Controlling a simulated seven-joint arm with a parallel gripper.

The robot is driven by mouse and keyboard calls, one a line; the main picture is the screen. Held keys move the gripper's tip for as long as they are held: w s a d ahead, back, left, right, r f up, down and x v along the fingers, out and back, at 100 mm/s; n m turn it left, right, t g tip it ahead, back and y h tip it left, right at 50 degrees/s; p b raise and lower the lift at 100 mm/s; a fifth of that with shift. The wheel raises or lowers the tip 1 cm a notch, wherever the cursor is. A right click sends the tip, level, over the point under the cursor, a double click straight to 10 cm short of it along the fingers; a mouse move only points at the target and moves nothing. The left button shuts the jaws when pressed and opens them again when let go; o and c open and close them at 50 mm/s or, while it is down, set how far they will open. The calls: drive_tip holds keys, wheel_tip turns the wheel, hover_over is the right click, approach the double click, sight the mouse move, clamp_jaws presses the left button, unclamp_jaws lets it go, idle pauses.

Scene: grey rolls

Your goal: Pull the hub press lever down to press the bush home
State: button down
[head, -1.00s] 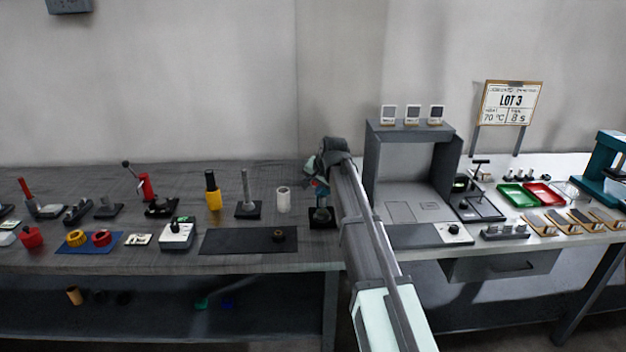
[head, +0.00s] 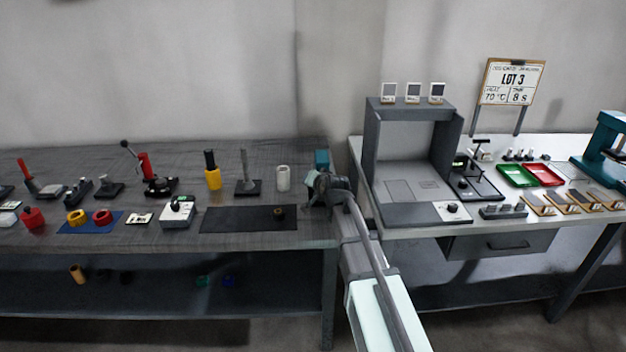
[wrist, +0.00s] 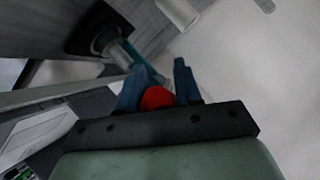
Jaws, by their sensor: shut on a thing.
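The hub press (head: 322,157) stands at the right end of the dark bench. My gripper (wrist: 160,85) is shut on the red knob (wrist: 157,98) of the press lever, with a blue finger on each side. In the head view my wrist (head: 328,186) covers the front of the press. The bush cannot be made out.
A white cylinder (head: 283,178) stands just left of the press. A black mat (head: 235,220) with a small dark ring (head: 279,213) lies in front of it. To the right, across a gap, is a grey open-fronted station (head: 368,160) on a white bench.

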drive_tip(key=shift+w+d+f, duration=0.1)
drive_tip(key=shift+w+f, duration=0.05)
drive_tip(key=shift+f, duration=0.05)
idle(0.3)
drive_tip(key=c, duration=0.9)
unclamp_jaws()
drive_tip(key=v, duration=1.4)
drive_tip(key=shift+w, duration=0.15)
